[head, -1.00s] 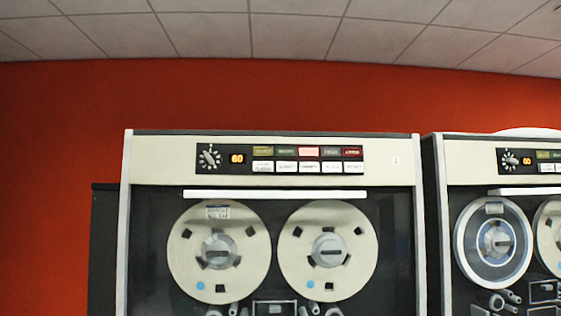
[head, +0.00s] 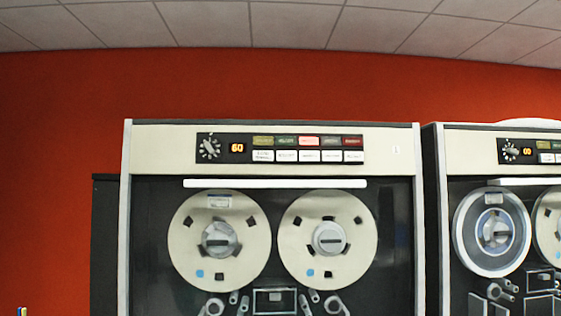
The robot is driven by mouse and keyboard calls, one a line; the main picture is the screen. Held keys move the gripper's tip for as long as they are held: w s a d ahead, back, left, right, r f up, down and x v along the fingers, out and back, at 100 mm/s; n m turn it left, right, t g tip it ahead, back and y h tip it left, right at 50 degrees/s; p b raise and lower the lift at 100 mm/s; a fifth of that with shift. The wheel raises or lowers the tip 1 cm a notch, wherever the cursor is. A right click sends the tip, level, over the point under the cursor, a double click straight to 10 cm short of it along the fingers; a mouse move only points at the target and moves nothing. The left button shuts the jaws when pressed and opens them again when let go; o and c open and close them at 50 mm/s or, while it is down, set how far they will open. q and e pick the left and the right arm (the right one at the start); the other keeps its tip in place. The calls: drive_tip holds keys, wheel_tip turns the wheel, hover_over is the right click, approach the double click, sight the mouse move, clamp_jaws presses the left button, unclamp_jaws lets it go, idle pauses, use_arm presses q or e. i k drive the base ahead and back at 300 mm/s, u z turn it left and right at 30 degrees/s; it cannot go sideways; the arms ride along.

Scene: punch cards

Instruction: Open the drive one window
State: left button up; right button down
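A tall tape drive cabinet (head: 270,180) with a cream top panel stands in the middle of the head view. Its dark glass-like window (head: 150,240) covers two cream tape reels, the left reel (head: 185,235) and the right reel (head: 345,205). A long white bar (head: 275,183) runs across the top of the window area. The window looks shut, though the clear pane is hard to make out. I cannot read a drive number on it; a small mark (head: 396,149) sits at the panel's right. Neither gripper is in view.
A second tape drive (head: 500,143) stands close on the right, with a narrow gap between the cabinets. A dark cabinet side (head: 104,240) shows at the left. A red wall (head: 50,170) is behind. A small object (head: 22,311) peeks in at the bottom left.

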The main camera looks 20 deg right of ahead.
sight(210, 181)
drive_tip(key=u, duration=0.9)
drive_tip(key=k, duration=0.75)
drive_tip(key=z, duration=0.8)
drive_tip(key=i, duration=1)
